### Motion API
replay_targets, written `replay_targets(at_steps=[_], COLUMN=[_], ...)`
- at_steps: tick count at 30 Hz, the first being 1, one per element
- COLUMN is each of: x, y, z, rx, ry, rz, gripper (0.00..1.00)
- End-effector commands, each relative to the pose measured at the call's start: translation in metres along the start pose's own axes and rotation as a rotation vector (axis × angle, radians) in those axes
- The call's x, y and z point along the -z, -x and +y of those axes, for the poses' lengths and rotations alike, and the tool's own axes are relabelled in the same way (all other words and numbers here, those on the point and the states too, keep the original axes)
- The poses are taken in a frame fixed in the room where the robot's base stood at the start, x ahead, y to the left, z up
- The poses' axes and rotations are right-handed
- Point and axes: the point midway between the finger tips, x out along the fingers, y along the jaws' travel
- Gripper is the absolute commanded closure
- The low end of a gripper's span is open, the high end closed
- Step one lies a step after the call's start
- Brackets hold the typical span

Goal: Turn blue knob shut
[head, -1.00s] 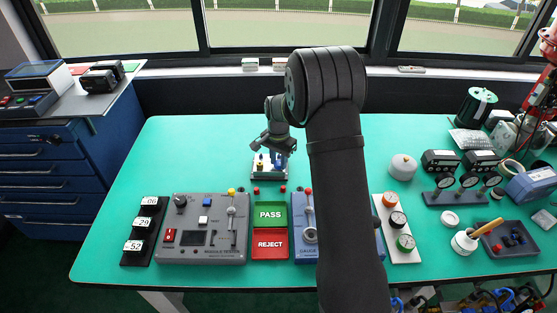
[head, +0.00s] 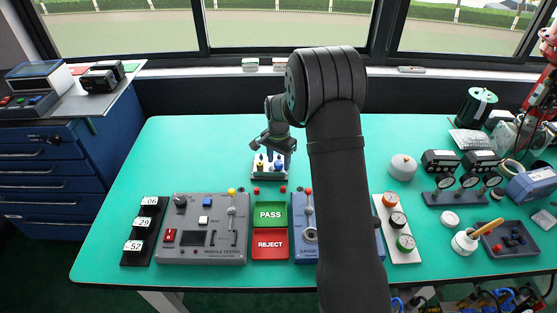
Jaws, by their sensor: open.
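My gripper (head: 273,151) is open, directly above and behind the block, close to the blue knob. Its fingers partly cover the top of the block. At this size I cannot tell whether a finger touches the blue knob or how far the knob is turned.
A grey module tester (head: 203,240), a green PASS pad (head: 270,214) and a red REJECT pad (head: 270,244) lie in front. A blue gauge unit (head: 305,250) is partly hidden by my arm. The table left of the block is clear.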

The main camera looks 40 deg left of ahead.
Motion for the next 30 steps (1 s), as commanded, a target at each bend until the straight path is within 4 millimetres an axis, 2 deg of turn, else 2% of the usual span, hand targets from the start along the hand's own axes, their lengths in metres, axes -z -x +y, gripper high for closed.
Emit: replay_targets(at_steps=[5,15,21,25,30], x=[0.001,0.001,0.0,0.0,0.0], y=[0.021,0.103,0.146,0.163,0.173], z=[-0.001,-0.001,0.0,0.0,0.0], rx=[0.003,0.005,0.004,0.002,0.002], ry=[0.0,0.0,0.0,0.0,0.0], rz=[0.003,0.004,0.003,0.002,0.001], gripper=[0.5,0.5,0.5,0.5,0.5])
